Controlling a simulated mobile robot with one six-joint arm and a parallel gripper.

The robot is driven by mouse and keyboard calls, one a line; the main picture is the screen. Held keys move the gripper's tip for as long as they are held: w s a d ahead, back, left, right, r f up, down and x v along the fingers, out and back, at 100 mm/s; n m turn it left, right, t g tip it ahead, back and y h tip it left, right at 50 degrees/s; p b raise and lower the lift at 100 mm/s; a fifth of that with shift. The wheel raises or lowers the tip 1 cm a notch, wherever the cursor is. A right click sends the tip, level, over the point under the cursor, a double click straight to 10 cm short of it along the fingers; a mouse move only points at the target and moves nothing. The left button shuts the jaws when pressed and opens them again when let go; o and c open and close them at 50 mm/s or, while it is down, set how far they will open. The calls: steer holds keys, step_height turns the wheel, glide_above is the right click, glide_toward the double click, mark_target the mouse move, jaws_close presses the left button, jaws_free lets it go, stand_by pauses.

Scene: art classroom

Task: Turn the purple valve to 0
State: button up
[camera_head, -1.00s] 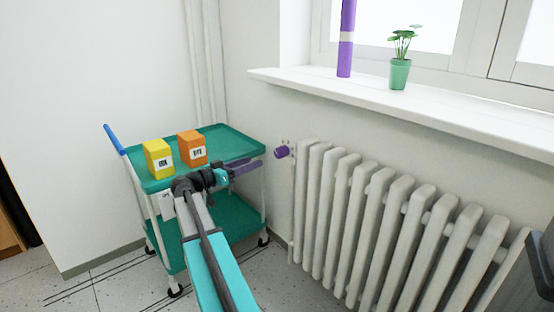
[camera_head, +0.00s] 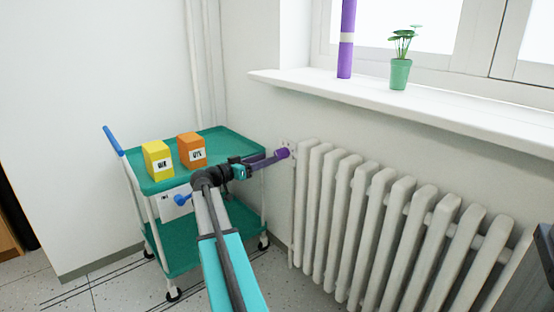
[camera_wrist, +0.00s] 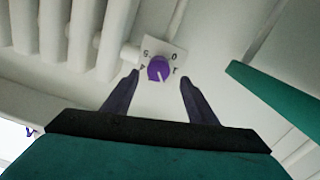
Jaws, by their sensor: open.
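The purple valve (camera_wrist: 159,69) is a round knob on a pale plate (camera_wrist: 165,52) with dark marks around it, beside the radiator. In the wrist view one mark at the upper right looks like 0; the others are hard to read. A light line on the knob points toward the bottom of the picture. In the head view the valve (camera_head: 283,153) is at the radiator's upper left end. My gripper (camera_wrist: 156,92) is open, with its two purple fingers apart on either side of the valve, their tips a little short of it in the wrist view. Contact cannot be told.
The white radiator (camera_head: 370,215) stands right of the valve. A green trolley (camera_head: 165,184) with a yellow box (camera_head: 157,160) and an orange box (camera_head: 191,152) stands left, close to my arm. The sill (camera_head: 440,108) above holds a plant (camera_head: 400,72).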

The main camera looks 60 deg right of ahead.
mark_target(279, 154)
steer(key=shift+b+x, duration=0.95)
steer(key=shift+x, duration=2.55)
